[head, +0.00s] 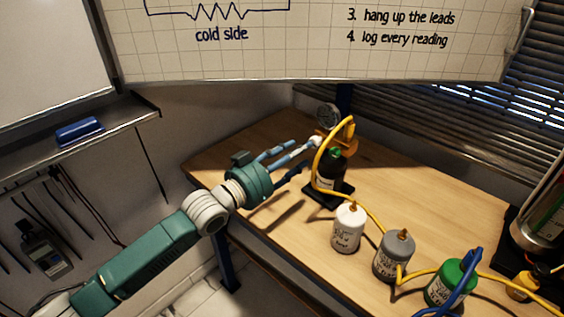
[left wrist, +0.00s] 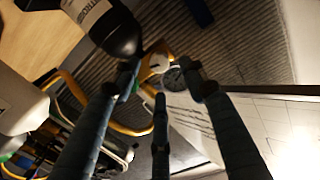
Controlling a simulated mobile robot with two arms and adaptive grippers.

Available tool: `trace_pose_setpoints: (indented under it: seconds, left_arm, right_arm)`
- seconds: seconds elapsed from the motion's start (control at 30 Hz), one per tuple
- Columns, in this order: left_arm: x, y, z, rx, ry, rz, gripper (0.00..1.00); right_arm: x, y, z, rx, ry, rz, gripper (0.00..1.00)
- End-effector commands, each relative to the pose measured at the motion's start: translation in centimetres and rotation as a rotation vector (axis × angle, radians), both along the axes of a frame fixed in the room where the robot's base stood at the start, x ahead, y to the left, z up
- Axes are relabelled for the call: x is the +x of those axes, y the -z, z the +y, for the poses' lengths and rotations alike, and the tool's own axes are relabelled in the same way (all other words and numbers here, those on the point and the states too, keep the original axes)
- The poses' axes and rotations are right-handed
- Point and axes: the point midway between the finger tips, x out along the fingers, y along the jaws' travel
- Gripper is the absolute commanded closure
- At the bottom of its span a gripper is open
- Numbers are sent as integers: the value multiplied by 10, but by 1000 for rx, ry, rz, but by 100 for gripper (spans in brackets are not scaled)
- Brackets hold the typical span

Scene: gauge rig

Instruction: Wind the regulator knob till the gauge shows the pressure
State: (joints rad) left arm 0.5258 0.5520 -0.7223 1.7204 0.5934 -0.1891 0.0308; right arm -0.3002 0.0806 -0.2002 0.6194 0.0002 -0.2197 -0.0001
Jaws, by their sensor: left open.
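The pressure gauge (head: 328,115), a small round grey dial, stands at the far end of the bench on a yellow-orange fitting (head: 343,141). Its reading is too small to make out. A small white knob (head: 314,142) sticks out to the left below it. My left gripper (head: 297,155) is open, its fingers reaching toward the knob from the left. In the left wrist view the white knob (left wrist: 158,63) and gauge (left wrist: 175,79) lie beyond the spread fingertips (left wrist: 161,86). I cannot tell if a finger touches the knob. My right gripper is not in view.
A black bottle (head: 331,172) with a green top stands close beside the fingers. White (head: 349,229), grey (head: 394,258) and green (head: 450,284) bottles line the bench's front.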

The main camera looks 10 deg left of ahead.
Motion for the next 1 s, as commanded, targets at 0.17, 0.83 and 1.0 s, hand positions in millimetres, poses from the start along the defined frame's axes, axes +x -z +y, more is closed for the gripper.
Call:
trace_pose_setpoints:
  seconds: [0.17, 0.83, 1.0]
  left_arm:
    - [-30, 1, 23, 1, 1, 0, 57]
    - [-51, -1, 40, -1, 0, -2, 57]
    - [-60, 15, 34, 13, -3, 39, 57]
  right_arm:
    - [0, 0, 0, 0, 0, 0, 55]
    - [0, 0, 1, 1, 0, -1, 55]
    - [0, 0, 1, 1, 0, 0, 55]
